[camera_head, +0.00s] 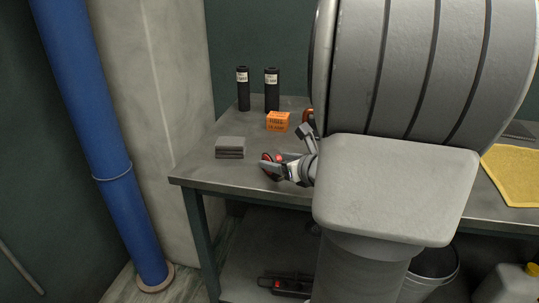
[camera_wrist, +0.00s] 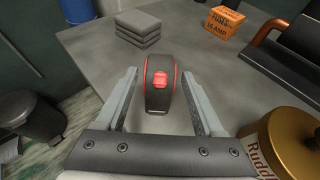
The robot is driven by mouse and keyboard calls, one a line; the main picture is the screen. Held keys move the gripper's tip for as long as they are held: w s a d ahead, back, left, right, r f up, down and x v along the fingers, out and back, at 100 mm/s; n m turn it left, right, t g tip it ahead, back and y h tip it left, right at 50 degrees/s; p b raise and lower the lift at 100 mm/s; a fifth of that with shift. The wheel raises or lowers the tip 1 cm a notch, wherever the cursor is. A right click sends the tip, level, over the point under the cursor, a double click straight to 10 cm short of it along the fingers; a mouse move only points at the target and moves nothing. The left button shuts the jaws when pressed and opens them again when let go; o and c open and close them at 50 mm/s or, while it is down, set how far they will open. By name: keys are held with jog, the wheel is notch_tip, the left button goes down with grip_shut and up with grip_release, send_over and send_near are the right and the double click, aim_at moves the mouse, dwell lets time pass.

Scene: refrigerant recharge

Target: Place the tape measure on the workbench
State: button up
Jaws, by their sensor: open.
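The tape measure (camera_wrist: 159,88) is black with red edges and a red button. In the wrist view it stands on the workbench (camera_wrist: 95,70) between the two fingers of my gripper (camera_wrist: 158,92). The gripper is open, and a gap shows on each side of the tape measure. In the head view my gripper (camera_head: 284,167) is low over the near left part of the workbench (camera_head: 215,175), and the tape measure (camera_head: 268,163) shows partly between its fingers. Much of the bench is hidden behind my arm in the head view.
A grey stacked block (camera_head: 230,147), an orange fuse box (camera_head: 277,121) and two black cylinders (camera_head: 243,88) stand farther back. A gold tin (camera_wrist: 285,145) is close at right in the wrist view. A yellow cloth (camera_head: 512,172) lies at right. Bare bench surrounds the grey block.

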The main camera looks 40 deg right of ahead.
aim_at(280, 160)
jog(key=p+v, duration=0.1)
jog(key=v, duration=0.4)
jog(key=shift+r, duration=0.15)
jog(key=shift+s+r+p, duration=0.15)
jog(key=shift+s+p, duration=0.15)
jog(key=shift+s, duration=0.5)
